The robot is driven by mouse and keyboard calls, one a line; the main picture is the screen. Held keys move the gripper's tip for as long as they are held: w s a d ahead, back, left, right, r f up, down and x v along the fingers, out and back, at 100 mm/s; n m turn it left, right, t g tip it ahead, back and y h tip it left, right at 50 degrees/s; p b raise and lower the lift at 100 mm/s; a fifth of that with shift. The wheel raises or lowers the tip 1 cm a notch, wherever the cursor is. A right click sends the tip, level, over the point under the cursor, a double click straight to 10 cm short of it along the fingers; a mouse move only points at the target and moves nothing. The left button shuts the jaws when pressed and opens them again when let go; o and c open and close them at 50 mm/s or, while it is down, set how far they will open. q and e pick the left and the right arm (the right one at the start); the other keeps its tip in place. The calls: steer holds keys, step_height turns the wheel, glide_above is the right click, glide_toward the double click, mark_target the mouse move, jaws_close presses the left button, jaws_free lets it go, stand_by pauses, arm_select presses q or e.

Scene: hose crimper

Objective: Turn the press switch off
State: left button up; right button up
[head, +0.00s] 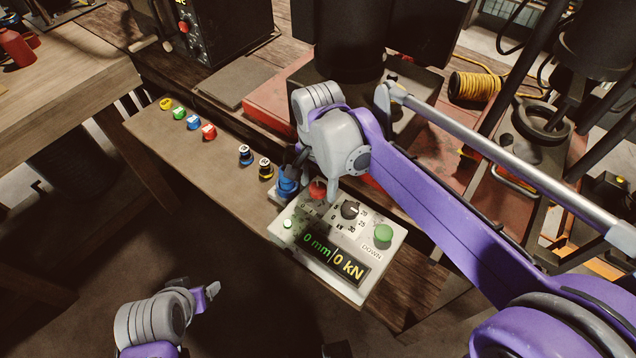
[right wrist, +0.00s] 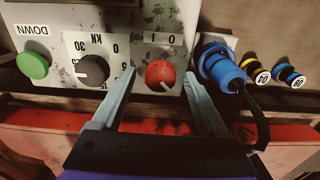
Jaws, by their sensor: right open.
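The press control box (head: 375,273) has a display reading "0 mm | 0 kN". Its red rotary switch (head: 317,190) is at the box's far left corner; in the right wrist view it is a red knob (right wrist: 160,74) with a white line, below scale marks. My right gripper (right wrist: 158,76) is open, one finger on each side of the red knob; I cannot tell whether they touch it. In the head view the right wrist partly covers that corner. My left gripper (head: 212,290) is low at the left, away from the box; its jaw opening is unclear.
A black dial (right wrist: 91,70) and green DOWN button (right wrist: 33,66) sit beside the switch. A blue plug (right wrist: 222,72) with a black cable is close to the right-hand finger. Several coloured caps (head: 209,132) line the wooden board. Floor left of the box is clear.

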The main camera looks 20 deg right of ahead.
steer(key=shift+c, duration=0.4)
jaws_close()
steer(key=shift+n, duration=0.4)
steer(key=n, duration=0.3)
steer(key=shift+n, duration=0.4)
steer(key=n, duration=1.3)
steer(key=shift+n, duration=0.3)
